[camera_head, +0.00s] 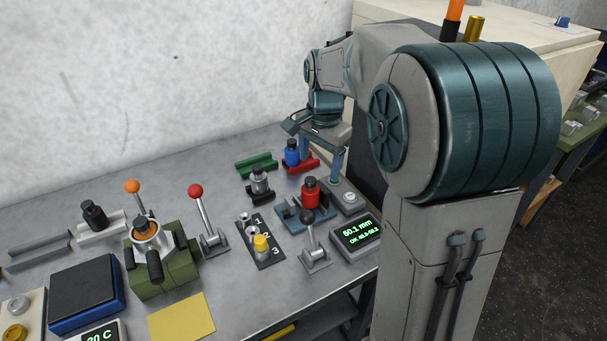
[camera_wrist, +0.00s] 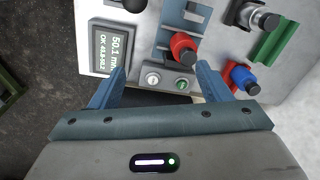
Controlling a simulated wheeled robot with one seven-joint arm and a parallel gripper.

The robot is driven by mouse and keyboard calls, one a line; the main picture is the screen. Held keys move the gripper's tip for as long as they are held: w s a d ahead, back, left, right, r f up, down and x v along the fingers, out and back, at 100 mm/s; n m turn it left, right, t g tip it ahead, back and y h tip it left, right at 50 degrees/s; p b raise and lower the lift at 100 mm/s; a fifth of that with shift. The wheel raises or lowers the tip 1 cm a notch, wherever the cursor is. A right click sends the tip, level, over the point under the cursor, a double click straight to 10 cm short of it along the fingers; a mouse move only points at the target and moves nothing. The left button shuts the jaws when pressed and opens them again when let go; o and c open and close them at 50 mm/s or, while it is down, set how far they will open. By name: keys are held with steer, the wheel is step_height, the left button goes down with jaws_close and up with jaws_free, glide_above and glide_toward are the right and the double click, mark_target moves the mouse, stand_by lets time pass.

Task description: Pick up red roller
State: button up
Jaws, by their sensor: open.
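The red roller (camera_head: 310,192) has a dark top and sits on a blue fixture (camera_head: 291,217) near the right side of the bench. In the wrist view the red roller (camera_wrist: 184,46) lies ahead, beyond the fingertips and toward the right finger. My gripper (camera_head: 320,162) is open and empty, above and behind the roller in the head view. In the wrist view my gripper (camera_wrist: 160,70) has its two blue fingers wide apart, with a grey two-button box (camera_wrist: 168,79) between them. The roller appears outside the jaws, and contact with the right finger is not seen.
A blue roller (camera_head: 292,151) stands at a red cradle (camera_head: 313,163), close to my gripper. A grey roller (camera_head: 259,180) and a green cradle (camera_head: 257,166) are to the left. A display (camera_head: 357,236) reads 50.1 mm. A black-knobbed lever (camera_head: 314,250) stands in front of the fixture.

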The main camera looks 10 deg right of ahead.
mark_target(311, 179)
steer(key=w+f+m+p, duration=0.1)
steer(key=w+m, duration=0.3)
steer(key=w, duration=0.3)
steer(key=shift+g, duration=0.4)
step_height(311, 179, down, 8)
steer(key=shift+w+a+p, duration=0.1)
steer(key=shift+p, duration=0.4)
steer(key=shift+f+p, duration=0.75)
steer(key=shift+f, duration=2)
steer(key=shift+r, duration=0.1)
steer(key=c, duration=1.4)
